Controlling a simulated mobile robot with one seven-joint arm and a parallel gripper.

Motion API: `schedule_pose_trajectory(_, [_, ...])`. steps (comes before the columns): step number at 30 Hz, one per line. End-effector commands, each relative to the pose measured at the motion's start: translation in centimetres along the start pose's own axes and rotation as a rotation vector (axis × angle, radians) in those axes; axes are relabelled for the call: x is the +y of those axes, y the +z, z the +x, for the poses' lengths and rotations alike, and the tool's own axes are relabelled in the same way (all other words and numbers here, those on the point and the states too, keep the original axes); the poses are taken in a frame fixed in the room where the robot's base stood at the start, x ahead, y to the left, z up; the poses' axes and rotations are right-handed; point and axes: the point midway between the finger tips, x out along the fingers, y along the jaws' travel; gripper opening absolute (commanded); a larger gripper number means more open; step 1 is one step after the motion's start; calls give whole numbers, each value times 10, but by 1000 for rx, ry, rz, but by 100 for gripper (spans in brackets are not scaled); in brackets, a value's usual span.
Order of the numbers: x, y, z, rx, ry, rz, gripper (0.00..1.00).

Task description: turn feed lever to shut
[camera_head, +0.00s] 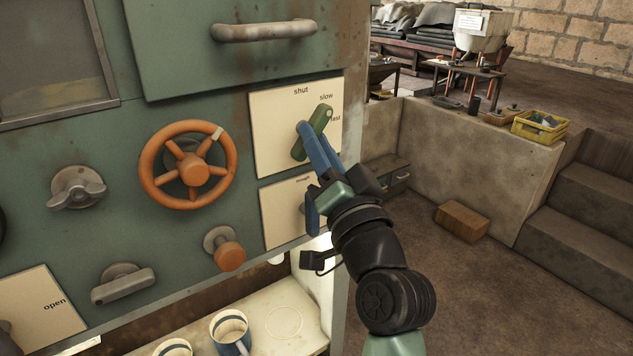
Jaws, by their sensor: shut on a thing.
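The feed lever (320,117) is a green handle on a cream plate (275,112) marked "shut", "slow" and a partly hidden word ending in "ast". It slants up to the right, with its upper end just below "slow". The word "shut" stands up and left of that end. My gripper (309,136) has blue fingers and comes in from the lower right. It is shut on the lever, and its fingers cover part of the handle's middle and right side.
An orange handwheel (188,165) and an orange knob (230,256) stick out left of the lever. A second cream plate (281,218) below is partly hidden by my gripper. Mugs (230,333) stand on a shelf underneath.

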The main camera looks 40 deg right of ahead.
Motion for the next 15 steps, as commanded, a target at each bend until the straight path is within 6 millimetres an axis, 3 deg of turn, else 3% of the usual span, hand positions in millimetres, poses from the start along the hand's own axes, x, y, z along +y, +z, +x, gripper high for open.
schedule_pose_trajectory(1, [8,7,-3,2,-16,-35,0])
schedule_pose_trajectory(15, [10,5,-2,1,-154,-373,0])
